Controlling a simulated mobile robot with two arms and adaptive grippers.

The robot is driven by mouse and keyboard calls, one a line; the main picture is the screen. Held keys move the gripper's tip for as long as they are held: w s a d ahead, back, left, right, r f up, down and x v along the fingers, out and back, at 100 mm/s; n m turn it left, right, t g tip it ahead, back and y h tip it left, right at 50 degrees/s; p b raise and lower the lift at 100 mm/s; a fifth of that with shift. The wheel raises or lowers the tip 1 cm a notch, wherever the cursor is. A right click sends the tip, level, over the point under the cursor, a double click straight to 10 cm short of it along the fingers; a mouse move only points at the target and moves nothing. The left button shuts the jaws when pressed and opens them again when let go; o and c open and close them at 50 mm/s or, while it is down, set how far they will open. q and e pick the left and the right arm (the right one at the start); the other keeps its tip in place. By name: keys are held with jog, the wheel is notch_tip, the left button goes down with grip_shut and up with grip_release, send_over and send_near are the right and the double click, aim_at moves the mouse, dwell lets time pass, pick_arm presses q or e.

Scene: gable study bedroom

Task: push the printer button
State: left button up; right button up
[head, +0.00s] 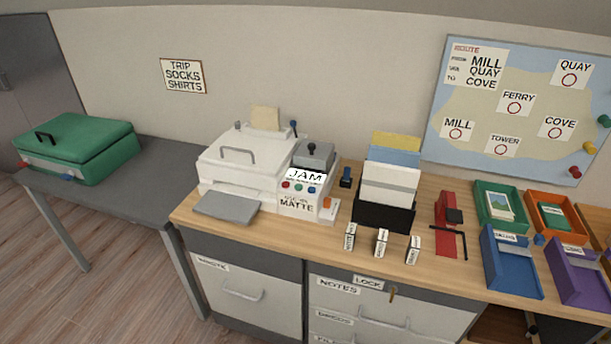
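The white printer (240,165) stands on the wooden desktop in the head view, with a grey lid handle on top and a sheet of paper upright at its back. Its front panel (305,177) reads "JAM". Below that word are three small buttons: a red button (286,186), a green button (299,188) and a blue button (311,190). A label under them includes "MATTE"; its smaller text is unclear. A grey tray (227,207) sticks out at the printer's front left. Neither of my grippers is in view.
Right of the printer stand a black paper holder (383,216), a red tool (446,222) and coloured trays, including a blue tray (511,262). Small labelled blocks stand near the desk's front edge. A green suitcase (77,147) lies on the grey table at left.

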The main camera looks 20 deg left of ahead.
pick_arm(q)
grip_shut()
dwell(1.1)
